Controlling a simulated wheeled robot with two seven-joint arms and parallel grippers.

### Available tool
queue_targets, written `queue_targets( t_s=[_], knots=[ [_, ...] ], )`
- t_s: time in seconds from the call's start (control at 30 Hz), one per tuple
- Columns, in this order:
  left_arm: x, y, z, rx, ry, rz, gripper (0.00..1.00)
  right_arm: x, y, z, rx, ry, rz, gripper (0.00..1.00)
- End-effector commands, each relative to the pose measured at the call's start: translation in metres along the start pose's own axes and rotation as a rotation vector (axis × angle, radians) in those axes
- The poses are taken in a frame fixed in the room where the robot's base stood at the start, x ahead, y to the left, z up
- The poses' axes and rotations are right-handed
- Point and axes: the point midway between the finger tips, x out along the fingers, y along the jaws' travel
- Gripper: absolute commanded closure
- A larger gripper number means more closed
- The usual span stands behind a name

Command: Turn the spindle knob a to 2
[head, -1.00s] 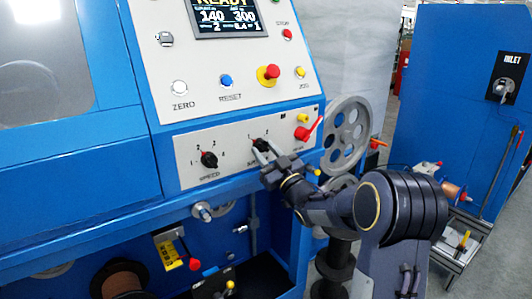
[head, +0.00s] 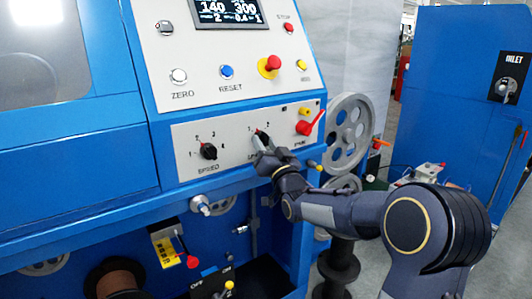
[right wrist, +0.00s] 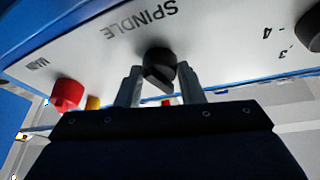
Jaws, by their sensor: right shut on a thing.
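The black spindle knob (head: 262,137) is on the grey control panel, below the printed marks 1 and 2. A small red mark shows at its upper left, near the 1; its exact setting is hard to read. My right gripper (head: 264,148) covers the knob's lower part and is shut on it. In the right wrist view the spindle knob (right wrist: 158,69) sits between the two fingers of my right gripper (right wrist: 160,79), under upside-down SPINDLE lettering. My left gripper is not in view.
The black speed knob (head: 208,151) is to the left on the same panel. A red lever switch (head: 306,128) and a yellow button (head: 305,111) are close on the right. A grey spoked pulley (head: 351,134) stands beyond the panel's right edge.

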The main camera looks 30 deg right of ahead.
Motion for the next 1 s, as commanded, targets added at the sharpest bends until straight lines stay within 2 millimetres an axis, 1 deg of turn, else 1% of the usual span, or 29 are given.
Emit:
queue_targets(
  t_s=[0.03,0.1,0.4,0.57,0.8,1.0],
  knots=[
    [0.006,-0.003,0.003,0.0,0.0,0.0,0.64,-0.002,0.0,0.003,0.044,-0.004,0.016,0.88],
    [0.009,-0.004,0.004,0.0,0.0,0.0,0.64,-0.001,-0.001,0.003,0.106,-0.009,0.041,0.88],
    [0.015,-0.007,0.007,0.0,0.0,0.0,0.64,0.0,-0.004,0.0,0.37,-0.031,0.147,0.88],
    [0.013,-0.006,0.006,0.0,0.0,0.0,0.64,0.001,-0.006,-0.002,0.512,-0.043,0.203,0.88],
    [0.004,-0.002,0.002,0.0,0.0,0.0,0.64,0.002,-0.006,-0.005,0.709,-0.057,0.284,0.88],
    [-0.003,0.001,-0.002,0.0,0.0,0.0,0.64,0.002,-0.007,-0.005,0.842,-0.067,0.337,0.88]
  ],
)
